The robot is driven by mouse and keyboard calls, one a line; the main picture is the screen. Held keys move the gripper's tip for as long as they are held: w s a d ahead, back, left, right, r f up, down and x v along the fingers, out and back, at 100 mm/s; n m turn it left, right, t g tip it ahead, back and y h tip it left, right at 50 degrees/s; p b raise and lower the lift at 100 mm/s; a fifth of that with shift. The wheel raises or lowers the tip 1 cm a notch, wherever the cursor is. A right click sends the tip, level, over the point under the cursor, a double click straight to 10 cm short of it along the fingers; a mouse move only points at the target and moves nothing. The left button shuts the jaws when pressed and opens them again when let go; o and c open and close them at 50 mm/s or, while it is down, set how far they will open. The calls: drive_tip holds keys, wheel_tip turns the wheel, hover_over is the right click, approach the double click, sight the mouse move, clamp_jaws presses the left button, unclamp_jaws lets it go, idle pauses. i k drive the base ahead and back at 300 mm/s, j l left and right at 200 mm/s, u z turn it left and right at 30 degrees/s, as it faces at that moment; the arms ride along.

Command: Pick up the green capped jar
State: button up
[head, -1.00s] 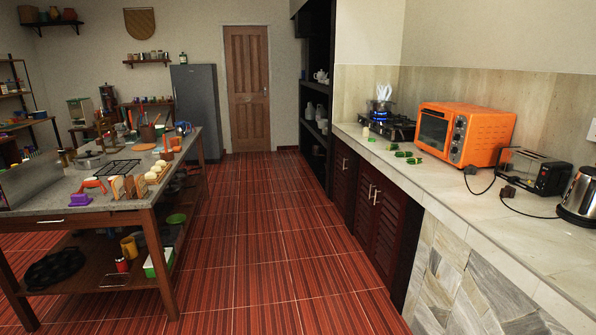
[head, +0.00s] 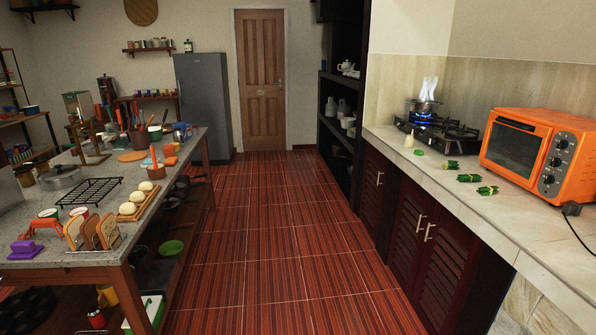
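I cannot clearly make out the green capped jar. On the stone counter at right, a small pale upright thing (head: 408,141) stands beside a small flat green thing (head: 419,152) near the stove; I cannot tell whether either is a jar or cap. My gripper is not in view.
Several green bundles (head: 468,178) lie along the counter (head: 530,222) before the orange oven (head: 538,152). A pot (head: 424,106) sits over a blue flame on the stove (head: 440,130). The crowded table (head: 160,205) stands at left. The red floor (head: 270,240) between is clear.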

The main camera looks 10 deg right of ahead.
sight(409, 140)
drive_tip(key=i, duration=1.95)
drive_tip(key=i+z, duration=0.1)
drive_tip(key=i, duration=0.5)
drive_tip(key=i+j+z, duration=0.1)
drive_tip(key=i, duration=0.55)
drive_tip(key=i+j, duration=0.15)
drive_tip(key=i, duration=0.45)
drive_tip(key=i+j+z, duration=0.15)
drive_tip(key=i+z, duration=0.2)
drive_tip(key=i+j+z, duration=0.35)
drive_tip(key=i, duration=0.15)
drive_tip(key=i+j+z, duration=0.35)
drive_tip(key=i+l, duration=0.05)
